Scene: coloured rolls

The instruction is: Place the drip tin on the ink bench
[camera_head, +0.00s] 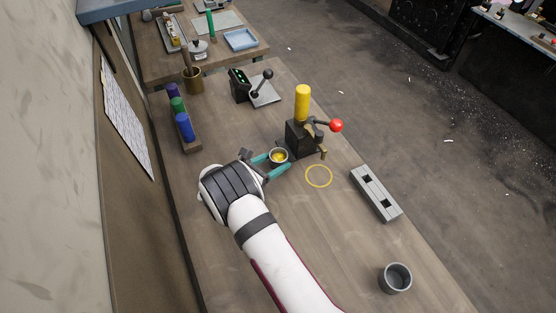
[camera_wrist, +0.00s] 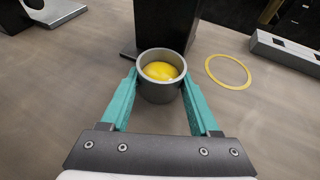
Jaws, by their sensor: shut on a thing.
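The drip tin (camera_head: 278,156) is a small grey round cup with yellow stuff inside. My gripper (camera_head: 279,163) is shut on it, with one teal finger at each side. In the wrist view the tin (camera_wrist: 161,90) stands upright between the fingertips of my gripper (camera_wrist: 161,95), just in front of a black block. I cannot tell whether its base touches the wood. The ink bench (camera_head: 240,225) is the long wooden table below. A yellow ring (camera_head: 318,176) is marked on its top, to the right of the tin; it also shows in the wrist view (camera_wrist: 228,72).
A black device (camera_head: 300,138) with a yellow roll (camera_head: 302,103) and a red-knobbed lever (camera_head: 336,126) stands beside the tin. A grey slotted block (camera_head: 376,193) and a grey cup (camera_head: 395,278) are to the right. A rack of coloured rolls (camera_head: 184,128) stands left.

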